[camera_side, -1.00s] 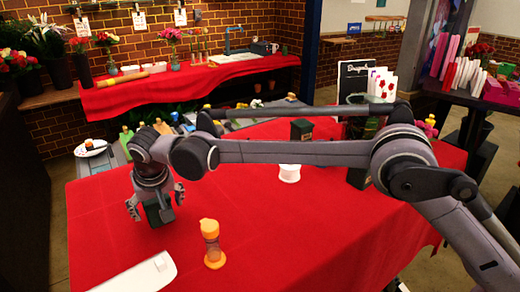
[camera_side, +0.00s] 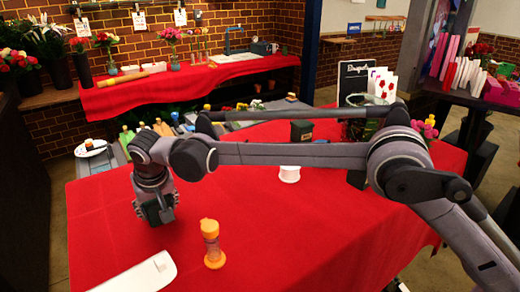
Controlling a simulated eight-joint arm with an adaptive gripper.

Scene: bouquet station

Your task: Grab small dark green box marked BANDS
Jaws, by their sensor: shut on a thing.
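A small dark box (camera_side: 153,211) is at the left of the red table. Its marking cannot be read from here, and its green is hard to tell. My gripper (camera_side: 155,213) points down over it and is shut on it, with the fingers at its sides hiding much of it. The box appears to be at table level; whether it touches the cloth is hard to tell. Another dark green box (camera_side: 301,131) stands farther back near the table's middle, behind my forearm.
A white tray (camera_side: 140,277) lies at the front left edge. A white spool (camera_side: 289,174) stands mid-table beneath my forearm. The red cloth (camera_side: 290,235) is bare at front centre.

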